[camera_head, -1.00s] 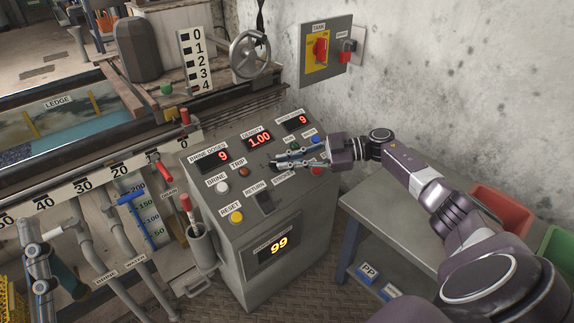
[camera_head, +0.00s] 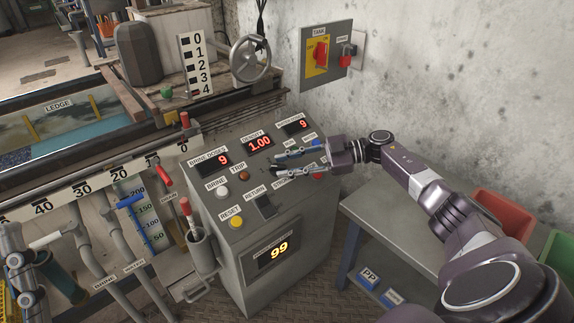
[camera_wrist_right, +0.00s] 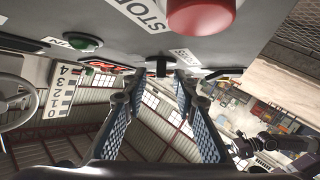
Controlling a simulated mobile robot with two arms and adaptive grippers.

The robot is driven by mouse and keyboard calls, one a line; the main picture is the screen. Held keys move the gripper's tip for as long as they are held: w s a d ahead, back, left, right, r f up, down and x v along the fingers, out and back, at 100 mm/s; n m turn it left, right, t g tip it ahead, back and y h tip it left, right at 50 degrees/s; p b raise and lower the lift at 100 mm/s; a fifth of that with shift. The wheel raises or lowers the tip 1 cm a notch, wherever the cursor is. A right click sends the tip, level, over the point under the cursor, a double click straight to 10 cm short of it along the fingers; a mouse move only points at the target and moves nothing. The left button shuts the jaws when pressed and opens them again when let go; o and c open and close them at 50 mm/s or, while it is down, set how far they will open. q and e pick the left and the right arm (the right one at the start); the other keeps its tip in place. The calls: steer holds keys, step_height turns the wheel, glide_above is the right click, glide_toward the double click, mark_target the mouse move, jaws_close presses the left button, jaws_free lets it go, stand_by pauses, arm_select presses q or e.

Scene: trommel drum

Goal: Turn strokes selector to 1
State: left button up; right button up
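My right gripper (camera_head: 280,164) reaches from the right over the sloped grey console (camera_head: 228,256). In the wrist view its two fingers (camera_wrist_right: 157,82) are apart, one on each side of the small dark strokes selector knob (camera_wrist_right: 157,66). I cannot tell if they touch it. The STROKES label (camera_wrist_right: 187,58) is beside the knob.
A large red button (camera_wrist_right: 200,14) by a STOP label and a green button (camera_wrist_right: 83,43) flank the knob. A trip button (camera_head: 244,176), white brine button (camera_head: 222,193) and yellow reset button (camera_head: 236,222) are on the console. A grey table (camera_head: 385,225) stands under my right arm.

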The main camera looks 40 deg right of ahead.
steer(key=v, duration=1.2)
stand_by(0.4)
